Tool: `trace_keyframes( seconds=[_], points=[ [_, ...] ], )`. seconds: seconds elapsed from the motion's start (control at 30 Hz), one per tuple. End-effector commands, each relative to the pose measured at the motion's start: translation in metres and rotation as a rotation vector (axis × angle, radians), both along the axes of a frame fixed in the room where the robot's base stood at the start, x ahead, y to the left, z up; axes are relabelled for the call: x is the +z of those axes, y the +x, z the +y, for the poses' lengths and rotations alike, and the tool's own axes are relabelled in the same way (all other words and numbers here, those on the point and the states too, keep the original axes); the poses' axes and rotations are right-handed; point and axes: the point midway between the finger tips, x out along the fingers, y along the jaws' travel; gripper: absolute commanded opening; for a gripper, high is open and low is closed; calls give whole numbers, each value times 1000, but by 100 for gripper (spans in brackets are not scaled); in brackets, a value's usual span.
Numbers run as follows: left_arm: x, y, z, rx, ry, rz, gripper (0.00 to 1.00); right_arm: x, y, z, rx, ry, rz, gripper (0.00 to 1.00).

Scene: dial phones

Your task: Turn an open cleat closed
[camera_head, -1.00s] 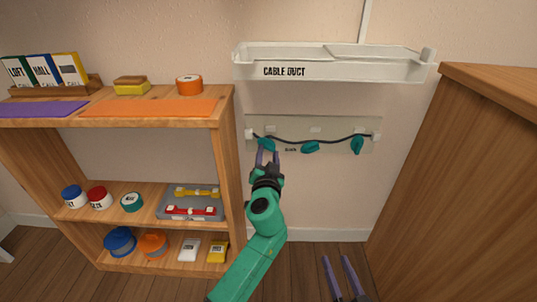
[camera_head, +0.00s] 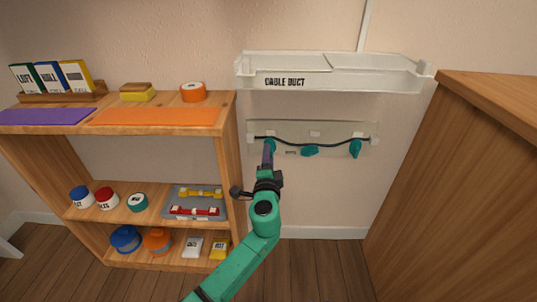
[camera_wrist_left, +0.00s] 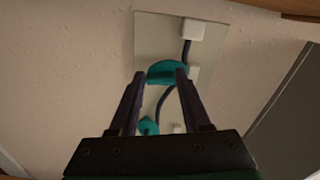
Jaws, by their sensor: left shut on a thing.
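A pale panel (camera_head: 340,127) on the wall carries a dark cable (camera_head: 330,145) and three teal cleats. The left cleat (camera_head: 270,143) is at the tip of my left gripper (camera_head: 268,148). In the left wrist view my left gripper (camera_wrist_left: 160,74) has its fingers on either side of this cleat (camera_wrist_left: 167,67) and is shut on it. The middle cleat (camera_head: 309,151) lies nearly level and the right cleat (camera_head: 355,149) stands more upright. Another cleat (camera_wrist_left: 148,126) shows below in the wrist view. My right gripper is out of view.
A white cable duct (camera_head: 330,72) juts out above the panel. A wooden shelf unit (camera_head: 228,170) with tubs, cards and tape stands close on the left. A wooden cabinet (camera_head: 460,190) stands on the right. The wall below the panel is clear.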

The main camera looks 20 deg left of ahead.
Motion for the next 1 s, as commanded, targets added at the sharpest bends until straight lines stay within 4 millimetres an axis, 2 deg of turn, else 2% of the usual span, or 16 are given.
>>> trace_keyframes(
  seconds=[0.3,0.77,0.8,0.87,0.9,1.0],
  points=[
    [-2,-1,-1,-1,108,33,0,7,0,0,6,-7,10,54],
    [-3,-1,-1,-1,124,38,0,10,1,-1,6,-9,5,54],
    [-3,-1,-1,-1,124,38,51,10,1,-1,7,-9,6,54],
    [-2,-1,-1,-1,124,37,74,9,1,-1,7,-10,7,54],
    [-2,0,-1,-1,124,37,78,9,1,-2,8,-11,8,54],
    [-1,0,-1,-1,123,35,78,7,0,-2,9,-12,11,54]
  ],
)
